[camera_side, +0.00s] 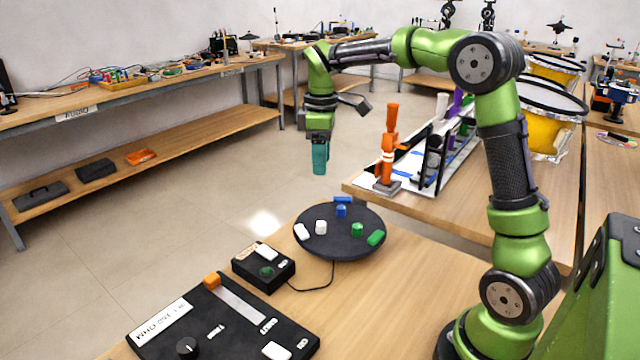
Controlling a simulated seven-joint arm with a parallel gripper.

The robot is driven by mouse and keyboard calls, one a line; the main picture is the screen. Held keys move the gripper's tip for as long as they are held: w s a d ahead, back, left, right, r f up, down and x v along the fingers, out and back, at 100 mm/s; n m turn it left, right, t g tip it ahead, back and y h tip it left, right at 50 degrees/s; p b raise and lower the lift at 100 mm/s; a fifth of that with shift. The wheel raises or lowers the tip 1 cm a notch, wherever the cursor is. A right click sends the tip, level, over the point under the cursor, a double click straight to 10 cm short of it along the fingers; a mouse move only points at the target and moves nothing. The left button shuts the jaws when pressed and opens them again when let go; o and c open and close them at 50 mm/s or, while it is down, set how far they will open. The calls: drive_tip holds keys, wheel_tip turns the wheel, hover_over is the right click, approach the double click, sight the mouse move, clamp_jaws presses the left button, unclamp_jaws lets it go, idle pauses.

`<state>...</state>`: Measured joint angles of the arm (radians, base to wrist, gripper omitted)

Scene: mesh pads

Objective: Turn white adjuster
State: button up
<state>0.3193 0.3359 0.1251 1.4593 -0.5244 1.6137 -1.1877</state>
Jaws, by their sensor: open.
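A small upright white knob (320,227), which looks like the white adjuster, stands on a round black pad (345,249) on the table. A flat white block (302,231) lies beside it at the pad's left rim. A blue knob (341,211) and a green knob (357,230) stand on the same pad, with a blue block (342,200) and a green block (376,238) near them. My gripper (320,172) points down with teal fingers, above and behind the pad, apart from everything on it. It is open; the gap between the fingers is hard to see from here.
A small black box (264,267) with a white switch and green knob sits left of the pad, joined by a cable. A black panel (235,325) with an orange slider is in front. An orange post (388,150) and a rack stand behind right.

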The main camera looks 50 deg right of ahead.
sight(321, 223)
wheel_tip(321, 223, down, 17)
drive_tip(key=shift+r, duration=0.15)
idle(0.5)
clamp_jaws()
drive_tip(key=shift+m, duration=0.3)
drive_tip(key=m, duration=0.4)
drive_tip(key=shift+m, duration=0.4)
drive_tip(key=m, duration=0.6)
idle(0.4)
